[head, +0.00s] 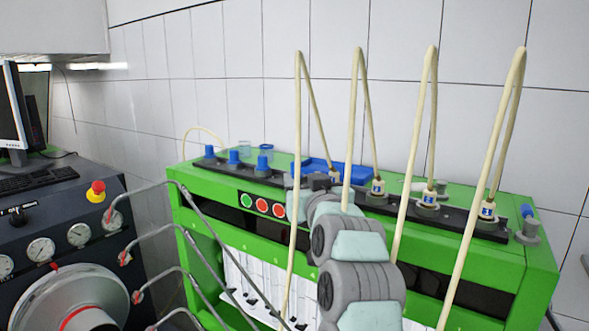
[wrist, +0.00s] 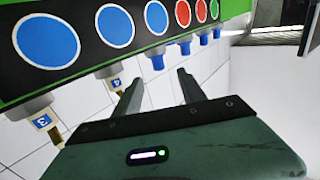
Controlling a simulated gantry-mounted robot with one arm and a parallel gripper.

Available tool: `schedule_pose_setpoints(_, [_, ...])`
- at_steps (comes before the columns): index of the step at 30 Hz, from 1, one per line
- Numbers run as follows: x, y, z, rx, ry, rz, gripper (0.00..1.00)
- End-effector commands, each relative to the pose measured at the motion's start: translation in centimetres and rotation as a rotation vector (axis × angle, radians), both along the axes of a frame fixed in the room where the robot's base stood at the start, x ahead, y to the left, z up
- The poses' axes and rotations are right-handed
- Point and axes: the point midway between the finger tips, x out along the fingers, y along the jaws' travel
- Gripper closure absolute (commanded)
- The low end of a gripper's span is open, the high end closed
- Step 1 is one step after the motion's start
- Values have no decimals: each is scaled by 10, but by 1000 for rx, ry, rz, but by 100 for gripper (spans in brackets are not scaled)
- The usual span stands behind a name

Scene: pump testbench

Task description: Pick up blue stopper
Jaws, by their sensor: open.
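Three blue stoppers (head: 233,157) stand in a row at the left end of the green bench's top in the head view. In the wrist view, which looks upside down, several blue stoppers hang in a line. The nearest blue stopper (wrist: 157,61) appears just beyond and roughly between my fingertips, apart from them. My gripper (wrist: 157,83) is open and empty, with its two dark fingers spread. In the head view my grey arm reaches over the bench front, and its end hides part of the black rail; the fingers cannot be made out there.
Beige hoses rise from labelled connectors (head: 378,187) along the black rail, right of my arm. Connector 4 (wrist: 115,83) is close beside my left finger in the wrist view. A blue tray (head: 322,167) lies behind the rail. A gauge panel (head: 40,248) stands at left.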

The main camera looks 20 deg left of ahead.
Motion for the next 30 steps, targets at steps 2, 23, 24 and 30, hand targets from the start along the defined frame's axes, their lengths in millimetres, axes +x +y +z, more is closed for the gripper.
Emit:
schedule_pose_setpoints(2, [10,8,3,0,0,2,52])
schedule_pose_setpoints(23, [65,39,6,2,-2,0,52])
schedule_pose_setpoints(24, [66,39,5,2,-2,0,52])
schedule_pose_setpoints(30, [67,39,4,2,-3,0,52])
